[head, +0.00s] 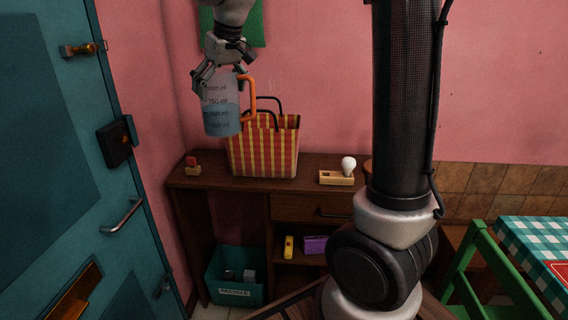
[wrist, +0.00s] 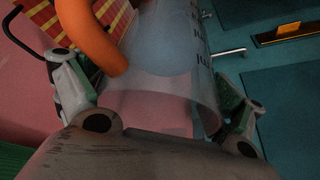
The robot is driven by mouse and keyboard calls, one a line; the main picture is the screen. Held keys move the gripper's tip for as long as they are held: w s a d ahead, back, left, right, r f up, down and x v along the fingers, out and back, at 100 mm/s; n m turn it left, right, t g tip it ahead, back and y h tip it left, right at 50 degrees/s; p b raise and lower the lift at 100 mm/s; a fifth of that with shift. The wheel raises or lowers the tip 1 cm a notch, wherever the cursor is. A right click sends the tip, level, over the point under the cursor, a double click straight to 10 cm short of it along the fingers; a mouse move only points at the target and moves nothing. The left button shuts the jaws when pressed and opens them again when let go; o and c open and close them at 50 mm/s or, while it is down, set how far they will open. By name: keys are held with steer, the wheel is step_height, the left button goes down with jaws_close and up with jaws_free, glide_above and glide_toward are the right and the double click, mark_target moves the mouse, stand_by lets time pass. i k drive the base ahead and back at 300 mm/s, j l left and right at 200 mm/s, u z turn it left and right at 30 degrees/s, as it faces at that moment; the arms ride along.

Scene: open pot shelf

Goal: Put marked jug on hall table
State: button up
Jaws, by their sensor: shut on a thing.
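The marked jug (head: 221,112) is clear, with printed volume marks, an orange handle and bluish liquid in its lower part. My gripper (head: 219,80) is shut on the jug near its top rim and holds it above the left part of the hall table (head: 211,183), a brown wooden desk. The jug hangs apart from the table top, slightly tilted. In the wrist view the jug (wrist: 165,60) lies between the two fingers (wrist: 155,105), with its orange handle at the upper left.
A red-and-yellow striped bag (head: 263,150) stands on the table just behind the jug. A small red-topped block (head: 192,168) is at the left end, a bulb in a wooden holder (head: 338,175) to the right. A teal door (head: 60,160) is left. A recycle bin (head: 235,280) sits below.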

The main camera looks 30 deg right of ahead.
mark_target(212, 160)
steer(key=i, duration=1.05)
